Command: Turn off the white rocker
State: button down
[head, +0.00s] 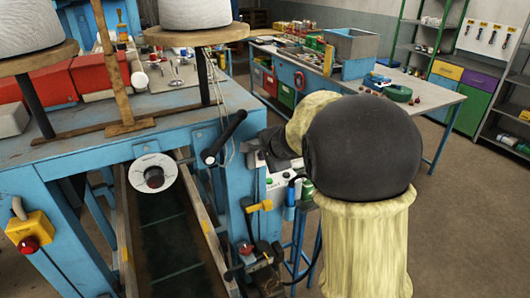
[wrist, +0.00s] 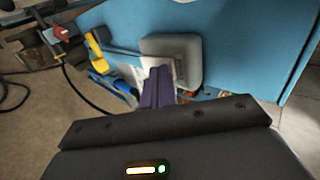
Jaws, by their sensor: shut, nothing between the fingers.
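I cannot pick out the white rocker in either view; my gripper and arm cover part of the likely area. A pale control panel (head: 283,184) with small buttons is on the blue bench's right end, partly hidden by my arm. My gripper (head: 254,148) is at the upper edge of this panel in the head view. In the wrist view my gripper (wrist: 160,70) has its fingers together and empty, in front of a grey rounded housing (wrist: 186,58) with a whitish face. I cannot tell whether the fingertips touch it.
A black lever (head: 226,136) sticks out just left of my gripper. A yellow handle (head: 258,206) is below; it looks like the yellow part (wrist: 96,50) in the wrist view. A round white dial (head: 153,179) is on the bench front. Open floor lies right of my arm.

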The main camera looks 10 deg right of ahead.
jog(key=shift+r+p, duration=0.7)
jog(key=shift+r, duration=0.1)
jog(key=shift+s, duration=0.1)
jog(key=p+v, duration=0.1)
jog(key=v, duration=1.1)
jog(key=shift+s+d+r, duration=0.15)
jog(key=shift+s+d, duration=0.05)
jog(key=shift+s, duration=0.15)
jog(key=shift+s, duration=0.1)
